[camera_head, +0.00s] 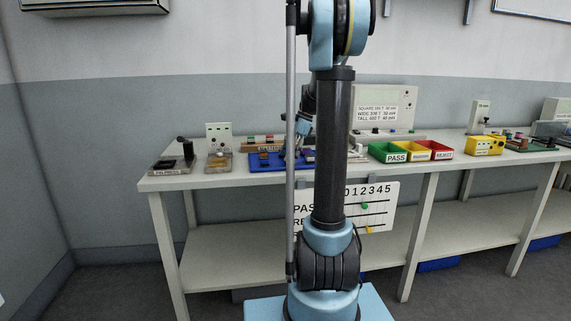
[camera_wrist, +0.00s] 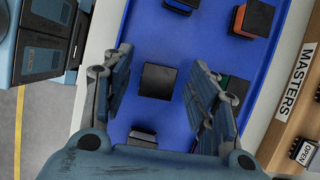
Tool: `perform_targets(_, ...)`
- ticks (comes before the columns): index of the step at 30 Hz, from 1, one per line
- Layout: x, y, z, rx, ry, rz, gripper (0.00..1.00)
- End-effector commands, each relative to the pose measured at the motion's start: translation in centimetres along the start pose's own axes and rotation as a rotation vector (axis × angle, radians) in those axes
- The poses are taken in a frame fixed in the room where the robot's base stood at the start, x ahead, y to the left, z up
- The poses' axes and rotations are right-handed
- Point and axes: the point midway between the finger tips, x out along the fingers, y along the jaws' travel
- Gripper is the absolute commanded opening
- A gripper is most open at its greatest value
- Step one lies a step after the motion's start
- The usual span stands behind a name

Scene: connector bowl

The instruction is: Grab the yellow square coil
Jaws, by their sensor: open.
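In the wrist view, my gripper (camera_wrist: 160,88) is open, its two blue fingers spread above a blue tray (camera_wrist: 138,40). A piece with a square black top (camera_wrist: 158,81) lies on the tray between the fingers, with clear blue on both sides. No yellow shows on it from above, so I cannot tell whether it is the yellow square coil. In the head view, the blue tray (camera_head: 262,166) is on the bench, and my arm hides part of it and most of the gripper.
Other black-topped pieces lie on the tray, one with orange sides (camera_wrist: 252,17) and one near the palm (camera_wrist: 142,137). A wooden MASTERS board (camera_wrist: 290,125) borders the tray. Green (camera_head: 388,152), yellow (camera_head: 416,151) and red (camera_head: 441,150) bins stand to the right on the bench.

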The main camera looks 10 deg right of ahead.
Motion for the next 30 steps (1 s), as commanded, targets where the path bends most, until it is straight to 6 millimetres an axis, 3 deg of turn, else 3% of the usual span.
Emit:
perform_targets(5, 0.0, 0.0, 0.1, -0.001, 0.000, 0.001, 0.53)
perform_targets(12, 0.1, 0.0, 0.1, -0.002, 0.000, 0.001, 0.06)
perform_targets(23, -0.2, 0.0, 0.3, -0.002, 0.000, 0.001, 0.06)
perform_targets(30, -3.0, 0.0, 1.4, -0.003, 0.000, 0.001, 0.06)
